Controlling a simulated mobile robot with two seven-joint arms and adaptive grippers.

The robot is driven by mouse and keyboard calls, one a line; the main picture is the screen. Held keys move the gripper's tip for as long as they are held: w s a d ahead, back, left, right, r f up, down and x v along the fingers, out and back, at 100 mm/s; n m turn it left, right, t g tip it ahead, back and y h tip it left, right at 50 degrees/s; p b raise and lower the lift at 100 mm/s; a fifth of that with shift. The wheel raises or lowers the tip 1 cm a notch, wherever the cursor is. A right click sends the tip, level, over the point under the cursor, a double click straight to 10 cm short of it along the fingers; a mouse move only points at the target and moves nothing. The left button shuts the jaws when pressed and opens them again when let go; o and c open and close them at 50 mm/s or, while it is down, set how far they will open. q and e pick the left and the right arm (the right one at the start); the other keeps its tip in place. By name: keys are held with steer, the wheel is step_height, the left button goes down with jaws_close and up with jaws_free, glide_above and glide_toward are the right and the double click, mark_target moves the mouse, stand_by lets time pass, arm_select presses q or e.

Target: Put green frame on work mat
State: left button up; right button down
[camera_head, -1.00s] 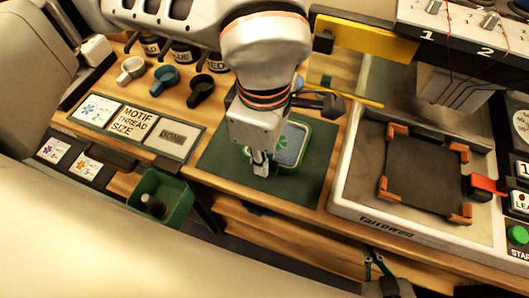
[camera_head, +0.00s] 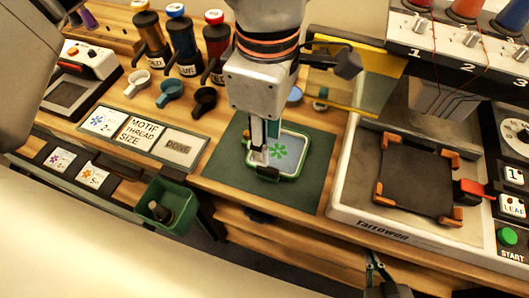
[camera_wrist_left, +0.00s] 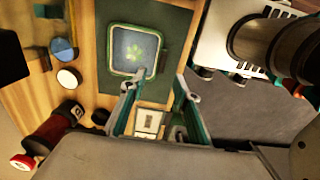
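The green frame (camera_head: 292,172) lies on the dark green work mat (camera_head: 222,160); it has a light blue field with a green motif. It also shows in the left wrist view (camera_wrist_left: 114,72), flat within the mat's edges. My left gripper (camera_head: 265,152) points down at the frame's left part and hides some of it. In the left wrist view, its fingers (camera_wrist_left: 160,76) are spread with nothing between them; one tip overlaps the frame's corner, and contact cannot be told. My right gripper (camera_head: 374,260) is low in the head view, in front of the table, fingers apart and empty.
Cards (camera_head: 140,134) and a green bin (camera_head: 150,190) are at the left. Cups (camera_head: 170,92) and thread bottles (camera_head: 183,45) stand behind. Bare mat surrounds the frame.

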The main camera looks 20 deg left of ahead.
arm_select(q)
steer(key=shift+r, duration=1.65)
